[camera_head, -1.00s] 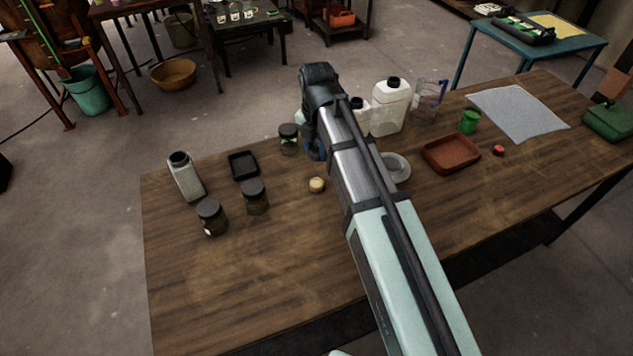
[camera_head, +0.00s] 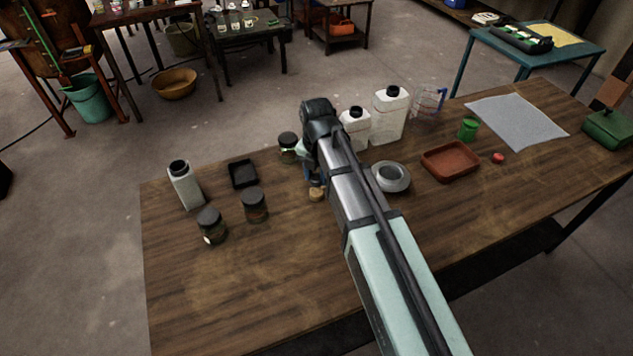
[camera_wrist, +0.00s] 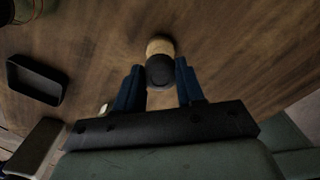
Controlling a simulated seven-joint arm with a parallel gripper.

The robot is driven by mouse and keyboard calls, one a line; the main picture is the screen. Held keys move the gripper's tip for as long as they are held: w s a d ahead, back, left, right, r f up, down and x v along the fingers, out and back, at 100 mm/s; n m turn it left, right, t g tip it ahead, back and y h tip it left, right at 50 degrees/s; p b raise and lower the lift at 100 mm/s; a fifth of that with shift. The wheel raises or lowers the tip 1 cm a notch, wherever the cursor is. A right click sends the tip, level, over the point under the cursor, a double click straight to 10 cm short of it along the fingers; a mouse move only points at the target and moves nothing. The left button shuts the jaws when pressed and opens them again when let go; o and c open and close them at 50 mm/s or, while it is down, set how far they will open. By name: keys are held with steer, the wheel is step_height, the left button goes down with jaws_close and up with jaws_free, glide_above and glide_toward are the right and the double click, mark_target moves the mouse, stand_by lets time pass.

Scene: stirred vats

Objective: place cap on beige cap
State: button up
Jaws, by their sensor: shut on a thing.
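The beige cap (camera_head: 316,195) lies on the wooden table, just in front of my gripper (camera_head: 314,181) in the head view. In the wrist view the beige cap (camera_wrist: 160,45) shows at the top centre, partly covered by a dark round cap (camera_wrist: 160,71). My gripper (camera_wrist: 160,84) has blue fingers on both sides of the dark cap and is shut on it. The dark cap overlaps the near part of the beige cap in this view; I cannot tell whether they touch. In the head view my arm hides the dark cap.
Dark-lidded jars (camera_head: 254,205) and a grey bottle (camera_head: 185,185) stand to the left, near a black tray (camera_head: 243,173). White jugs (camera_head: 390,115) stand behind my arm. A grey dish (camera_head: 391,177) and a red-brown tray (camera_head: 450,161) lie to the right.

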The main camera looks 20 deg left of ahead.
mark_target(317, 176)
steer(key=shift+f, duration=1.7)
steer(key=shift+f, duration=0.15)
steer(key=o, duration=1)
step_height(317, 176, up, 12)
steer(key=shift+r, duration=0.2)
